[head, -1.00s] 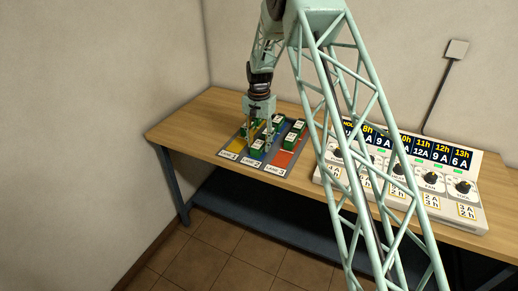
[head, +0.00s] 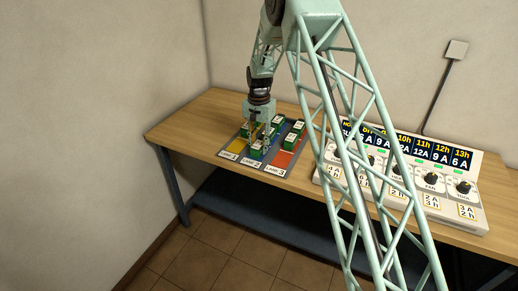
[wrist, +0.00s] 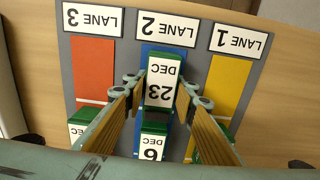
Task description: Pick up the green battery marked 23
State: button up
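The green battery marked 23 (wrist: 162,82) stands in the blue lane 2, the closest one to the lane label; its white top also reads DEC. In the head view it is the front battery (head: 257,150). My gripper (wrist: 162,90) is open, with one finger on each side of this battery and a visible gap at each side. In the head view my gripper (head: 258,142) points down around the front battery. Another green battery (wrist: 153,145), with DEC and a single digit, stands behind it in lane 2.
The tray (wrist: 68,60) has a red lane 3 (wrist: 93,65) and a yellow lane 1 (wrist: 228,80), each holding green batteries further back. A panel with dials and hour displays (head: 465,165) stands right on the wooden table (head: 190,125). The table's left end is clear.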

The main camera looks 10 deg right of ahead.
aim_at(259, 143)
jog(key=c, duration=0.6)
jog(key=shift+r, duration=0.15)
jog(key=shift+r, duration=1.7)
jog(key=s, duration=0.5)
jog(key=s+r, duration=0.1)
jog(key=s, duration=0.4)
jog(key=s+a, duration=0.1)
jog(key=s, duration=0.5)
jog(key=shift+r, duration=0.2)
